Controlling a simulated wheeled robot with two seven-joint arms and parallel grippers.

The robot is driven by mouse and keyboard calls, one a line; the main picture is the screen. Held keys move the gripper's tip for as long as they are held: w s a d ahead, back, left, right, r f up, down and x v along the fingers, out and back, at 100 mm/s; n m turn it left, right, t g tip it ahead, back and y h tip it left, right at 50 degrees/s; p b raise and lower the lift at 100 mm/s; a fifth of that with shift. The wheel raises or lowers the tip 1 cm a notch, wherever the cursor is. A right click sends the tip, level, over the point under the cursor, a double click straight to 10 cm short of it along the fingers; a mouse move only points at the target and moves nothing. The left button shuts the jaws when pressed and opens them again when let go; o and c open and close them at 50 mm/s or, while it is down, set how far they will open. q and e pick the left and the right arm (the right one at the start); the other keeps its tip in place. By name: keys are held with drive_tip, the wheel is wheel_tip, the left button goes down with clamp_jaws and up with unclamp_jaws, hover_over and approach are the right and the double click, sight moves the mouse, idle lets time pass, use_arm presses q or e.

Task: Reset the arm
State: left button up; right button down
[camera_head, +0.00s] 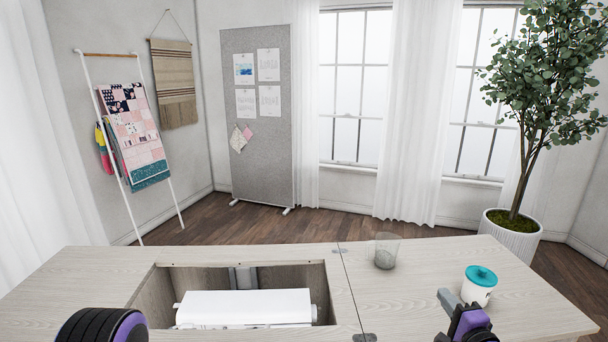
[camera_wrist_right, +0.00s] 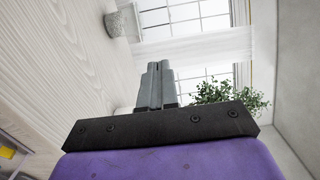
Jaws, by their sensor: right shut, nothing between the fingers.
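My right gripper (camera_head: 447,298) is above the right part of the pale wood cabinet top (camera_head: 420,280), just left of a white jar with a teal lid (camera_head: 479,287). In the right wrist view its two grey fingers (camera_wrist_right: 155,84) are together with nothing between them. The purple and black wrist shows below them. At the bottom left of the head view a black and purple part of my left arm shows. My left gripper itself is not seen.
A clear glass (camera_head: 385,250) stands on the cabinet top, farther back and left of the jar. A white sewing machine (camera_head: 245,306) lies in the cabinet's open recess. A potted plant (camera_head: 512,222) stands behind at right. The top between glass and recess is clear.

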drive_tip(key=s+a+f+n+g+h+b, duration=0.2)
drive_tip(key=s+f+n+g, duration=0.15)
drive_tip(key=s+f, duration=0.6)
drive_tip(key=s+a+f+n+g+h+b, duration=0.15)
drive_tip(key=s+f+g, duration=0.45)
drive_tip(key=f, duration=0.6)
use_arm(q)
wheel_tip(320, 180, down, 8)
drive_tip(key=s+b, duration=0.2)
drive_tip(key=b, duration=0.2)
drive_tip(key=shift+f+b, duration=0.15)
drive_tip(key=shift+b, duration=0.2)
use_arm(e)
drive_tip(key=s+f+n+g, duration=0.1)
drive_tip(key=s+f, duration=0.4)
drive_tip(key=s, duration=0.3)
drive_tip(key=s+f+n+g+h, duration=0.1)
drive_tip(key=s+f, duration=0.3)
drive_tip(key=s, duration=0.4)
drive_tip(key=s+f+n+g, duration=0.3)
drive_tip(key=s+f, duration=0.2)
drive_tip(key=s, duration=0.4)
drive_tip(key=shift+f+h, duration=0.3)
drive_tip(key=shift+h, duration=0.05)
drive_tip(key=shift+s+a, duration=0.1)
